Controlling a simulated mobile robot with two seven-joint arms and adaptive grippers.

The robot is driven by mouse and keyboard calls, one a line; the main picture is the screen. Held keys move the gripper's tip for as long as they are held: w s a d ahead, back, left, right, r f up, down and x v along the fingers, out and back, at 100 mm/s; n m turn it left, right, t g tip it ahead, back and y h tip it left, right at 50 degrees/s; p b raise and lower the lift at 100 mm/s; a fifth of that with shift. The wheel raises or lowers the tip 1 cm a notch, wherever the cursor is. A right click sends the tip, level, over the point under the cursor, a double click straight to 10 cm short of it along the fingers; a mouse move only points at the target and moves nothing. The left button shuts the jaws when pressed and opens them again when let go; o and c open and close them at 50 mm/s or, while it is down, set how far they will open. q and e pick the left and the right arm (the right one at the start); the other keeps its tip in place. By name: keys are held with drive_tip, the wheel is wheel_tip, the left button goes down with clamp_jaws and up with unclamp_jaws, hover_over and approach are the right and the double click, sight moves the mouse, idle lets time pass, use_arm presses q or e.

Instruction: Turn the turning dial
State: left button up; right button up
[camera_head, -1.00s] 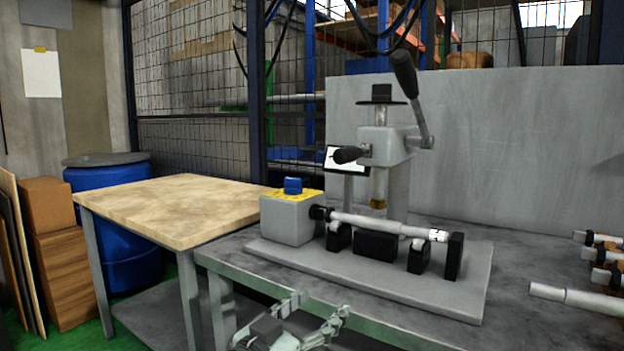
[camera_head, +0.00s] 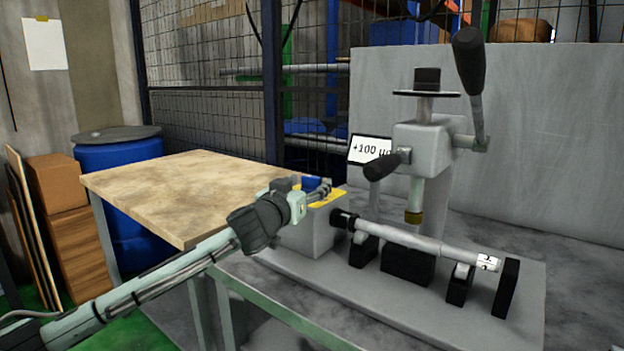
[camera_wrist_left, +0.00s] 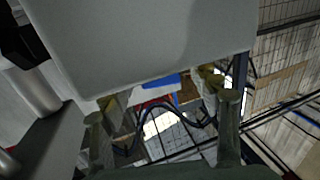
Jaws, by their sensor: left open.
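The blue dial (camera_head: 311,183) sits on the yellow top of the grey box (camera_head: 312,236) at the left end of the grinder fixture. My left gripper (camera_head: 321,191) reaches in from the left, open, with its fingers close beside the dial and partly in front of it. I cannot tell whether they touch it. In the left wrist view the fingers (camera_wrist_left: 163,104) are spread apart, with the grey box (camera_wrist_left: 150,40) filling the top. A small blue patch there may be the dial. My right gripper is not in view.
A display (camera_head: 370,150) reads "+100" with a cut-off unit. A shaft (camera_head: 415,241) rests on black supports, right of the box. The press (camera_head: 420,146) with black-handled levers stands behind it. A wooden table (camera_head: 165,190) is at left; its top is empty.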

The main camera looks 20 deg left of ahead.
use_arm(q)
drive_tip(key=shift+w+d, duration=0.1)
drive_tip(key=shift+w, duration=0.95)
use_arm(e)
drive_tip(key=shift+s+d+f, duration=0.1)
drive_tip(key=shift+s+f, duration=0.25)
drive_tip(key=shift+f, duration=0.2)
use_arm(q)
drive_tip(key=shift+c, duration=0.5)
drive_tip(key=c, duration=1.1)
drive_tip(key=shift+f, duration=0.1)
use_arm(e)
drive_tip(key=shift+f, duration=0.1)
use_arm(q)
drive_tip(key=n+y+b, duration=0.2)
drive_tip(key=y, duration=0.1)
drive_tip(key=shift+d+f, duration=0.15)
drive_tip(key=n+g+y+b, duration=0.1)
drive_tip(key=n+y+b, duration=0.1)
drive_tip(key=y, duration=0.3)
drive_tip(key=shift+n+b, duration=0.4)
drive_tip(key=shift+n, duration=0.3)
drive_tip(key=shift+a+r+n+g+y, duration=0.2)
drive_tip(key=shift+n+g+y, duration=0.1)
drive_tip(key=shift+y, duration=0.3)
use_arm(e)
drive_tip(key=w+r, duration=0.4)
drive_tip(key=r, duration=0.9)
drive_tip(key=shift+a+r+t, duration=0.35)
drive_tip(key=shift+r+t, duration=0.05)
